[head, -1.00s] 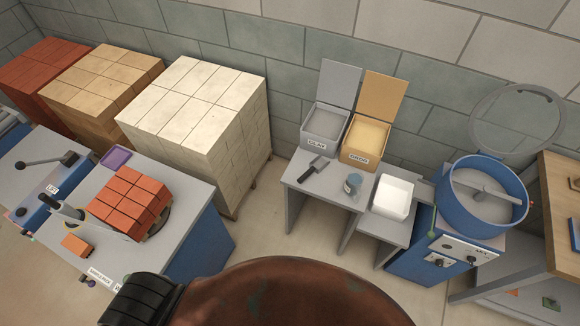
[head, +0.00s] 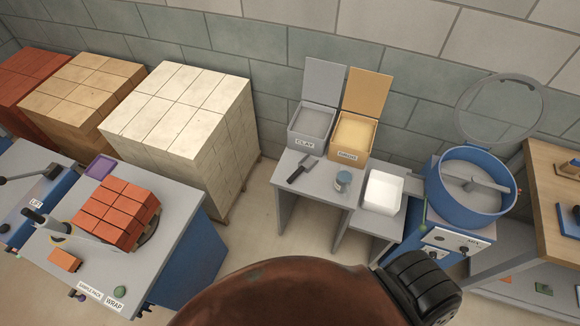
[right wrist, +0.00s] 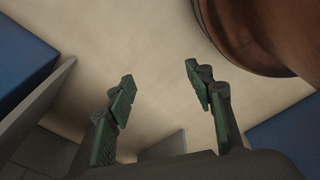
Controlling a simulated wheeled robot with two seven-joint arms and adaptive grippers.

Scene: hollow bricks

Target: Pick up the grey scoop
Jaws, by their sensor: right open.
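The grey scoop (head: 300,168) lies on the grey table (head: 315,190), in front of the open bin marked CLAY (head: 311,122). Its dark handle points toward the front left. In the right wrist view my right gripper (right wrist: 158,85) is open, with nothing between its green-padded fingers and the pale floor below. The scoop does not show in the right wrist view. Neither gripper shows in the head view, where a brown rounded body fills the bottom middle.
The bin marked GROG (head: 353,135) stands beside the clay bin. A small jar (head: 343,181) and a white tub (head: 383,191) sit to the scoop's right. A blue mixer (head: 470,188) stands further right. Pale stacked bricks (head: 190,110) rise at left. Floor between the benches is clear.

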